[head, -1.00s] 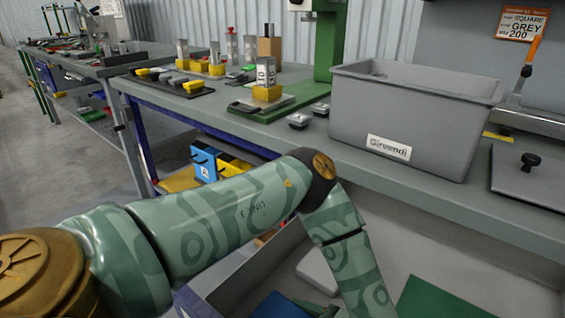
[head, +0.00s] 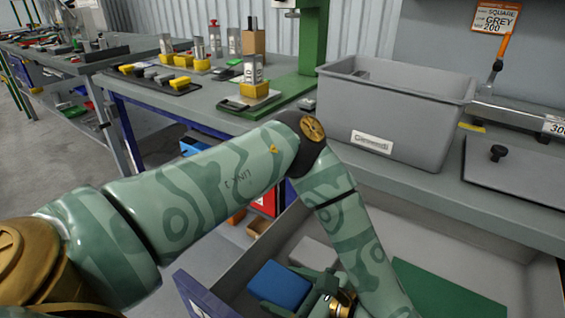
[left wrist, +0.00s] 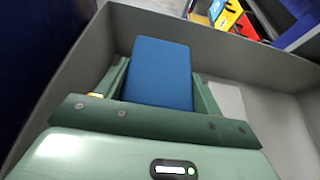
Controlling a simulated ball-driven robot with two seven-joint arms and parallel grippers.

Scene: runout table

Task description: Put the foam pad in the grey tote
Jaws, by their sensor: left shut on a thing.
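The foam pad, a blue block (head: 280,285), is between the green fingers of my left gripper (head: 294,290), inside a grey open drawer or bin below the bench. In the left wrist view the pad (left wrist: 160,72) fills the space between the fingers, and the gripper is shut on it. I cannot tell whether it touches the bottom. The grey tote (head: 391,112) stands upright on the bench, above and right of the gripper, with a white label on its front. Its floor is mostly hidden by its front wall. My right gripper is not in view.
The grey bin's wall (head: 215,292) surrounds my gripper. A green sheet (head: 445,288) and a pale block (head: 312,252) are in it. The bench edge (head: 440,203) lies between bin and tote. A grey plate with a black knob (head: 498,153) is right of the tote.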

